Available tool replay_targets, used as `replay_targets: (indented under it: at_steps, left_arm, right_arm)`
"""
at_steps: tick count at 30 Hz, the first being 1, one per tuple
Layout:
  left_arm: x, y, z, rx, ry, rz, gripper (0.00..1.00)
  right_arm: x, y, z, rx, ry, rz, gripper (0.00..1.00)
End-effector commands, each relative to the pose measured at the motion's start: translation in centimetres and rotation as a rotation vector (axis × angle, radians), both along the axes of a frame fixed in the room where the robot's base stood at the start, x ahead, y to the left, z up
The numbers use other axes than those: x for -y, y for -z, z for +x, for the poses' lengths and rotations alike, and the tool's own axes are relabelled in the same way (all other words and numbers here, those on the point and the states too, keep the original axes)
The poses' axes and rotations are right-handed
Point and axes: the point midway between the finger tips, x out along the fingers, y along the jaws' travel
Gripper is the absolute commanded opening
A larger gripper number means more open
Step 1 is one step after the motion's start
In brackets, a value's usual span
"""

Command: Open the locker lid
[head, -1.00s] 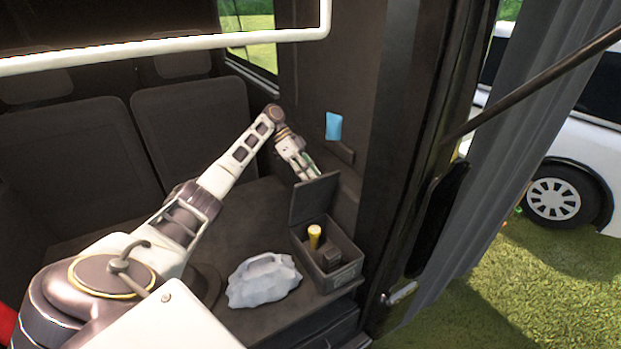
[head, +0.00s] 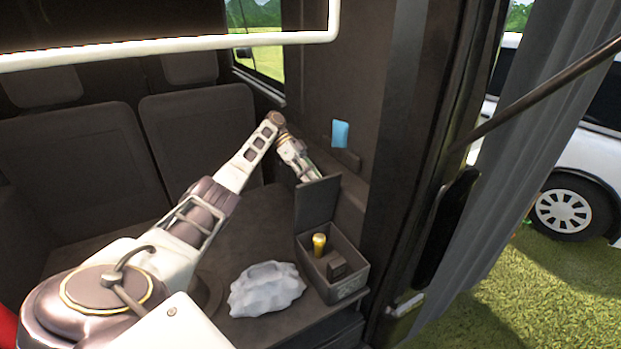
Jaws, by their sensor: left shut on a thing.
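The locker is a small dark grey box (head: 349,288) on the dark counter. Its lid (head: 318,203) stands raised, about upright, at the box's back edge. Inside the open box are a yellow-topped cylinder (head: 319,245) and a dark block (head: 336,267). My left gripper (head: 312,177) is at the lid's top edge, shut on the lid; its fingertips are partly hidden behind the lid. My right gripper is not in view.
A crumpled pale bag (head: 266,289) lies on the counter (head: 240,240) left of the box. A dark wall with a blue card (head: 340,133) rises behind. Dark seats (head: 205,135) stand at the back left. A white rail (head: 170,48) crosses the top.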

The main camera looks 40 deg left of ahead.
Motion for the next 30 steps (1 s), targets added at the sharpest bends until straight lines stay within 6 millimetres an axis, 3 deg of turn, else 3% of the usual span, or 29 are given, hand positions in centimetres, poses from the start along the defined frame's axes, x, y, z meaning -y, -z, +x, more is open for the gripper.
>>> replay_targets:
  at_steps: [1, 6, 7, 12, 25, 30]
  left_arm:
    - [0.0, 1.5, -0.3, -0.024, -0.003, 0.013, 0.00]
    - [0.0, 1.5, -0.2, -0.024, -0.003, 0.013, 0.00]
    - [0.0, 1.5, -0.2, -0.024, -0.003, 0.013, 0.26]
    - [-0.1, 1.5, -0.3, -0.025, -0.004, 0.014, 0.47]
    - [-0.1, 0.8, -0.2, -0.015, -0.002, 0.009, 0.47]
    - [-0.1, 0.6, -0.2, -0.012, -0.002, 0.008, 0.47]
  right_arm:
    - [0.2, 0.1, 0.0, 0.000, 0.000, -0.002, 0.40]
    - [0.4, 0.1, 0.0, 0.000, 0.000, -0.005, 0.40]
    - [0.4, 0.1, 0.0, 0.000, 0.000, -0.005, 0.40]
    - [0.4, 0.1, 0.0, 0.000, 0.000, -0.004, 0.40]
    - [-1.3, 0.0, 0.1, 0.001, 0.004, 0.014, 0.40]
    - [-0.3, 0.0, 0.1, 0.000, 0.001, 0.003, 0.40]
